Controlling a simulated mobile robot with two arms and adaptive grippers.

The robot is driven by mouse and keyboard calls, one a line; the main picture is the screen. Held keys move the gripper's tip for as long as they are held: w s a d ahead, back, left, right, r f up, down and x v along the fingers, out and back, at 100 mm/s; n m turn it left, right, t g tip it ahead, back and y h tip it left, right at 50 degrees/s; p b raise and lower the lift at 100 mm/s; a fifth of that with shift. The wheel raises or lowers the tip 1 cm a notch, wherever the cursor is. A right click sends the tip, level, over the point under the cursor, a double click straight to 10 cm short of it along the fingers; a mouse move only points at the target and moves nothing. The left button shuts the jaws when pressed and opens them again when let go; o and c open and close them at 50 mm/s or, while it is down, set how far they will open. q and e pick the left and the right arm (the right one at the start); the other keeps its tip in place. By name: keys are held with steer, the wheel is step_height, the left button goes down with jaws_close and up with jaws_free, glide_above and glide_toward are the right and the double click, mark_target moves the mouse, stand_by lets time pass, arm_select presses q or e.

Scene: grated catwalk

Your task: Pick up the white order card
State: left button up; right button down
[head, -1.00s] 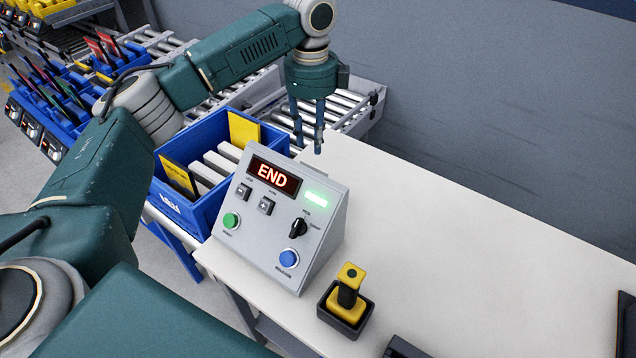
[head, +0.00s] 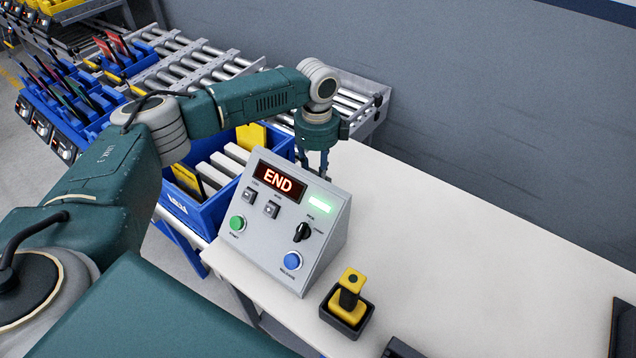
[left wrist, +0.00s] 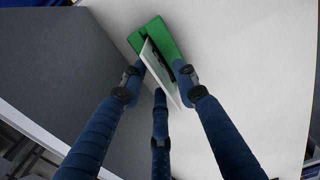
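The white order card (left wrist: 162,76) shows in the left wrist view, standing tilted in a green holder (left wrist: 150,32) on the pale tabletop. My left gripper (left wrist: 160,78) has its blue fingers spread around the card, with the tips close to it. Whether any finger touches the card, I cannot tell. In the head view my left gripper (head: 314,168) points down just behind the grey control box (head: 285,225), which hides its fingertips, the card and the holder. My right gripper is not in view.
The control box display reads END. A blue tote (head: 207,222) with white and yellow items stands left of it on a roller conveyor (head: 200,62). A yellow and black device (head: 347,297) stands in a black cradle in front.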

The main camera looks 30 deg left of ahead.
arm_select(q)
jaws_close()
steer(key=shift+r, duration=0.15)
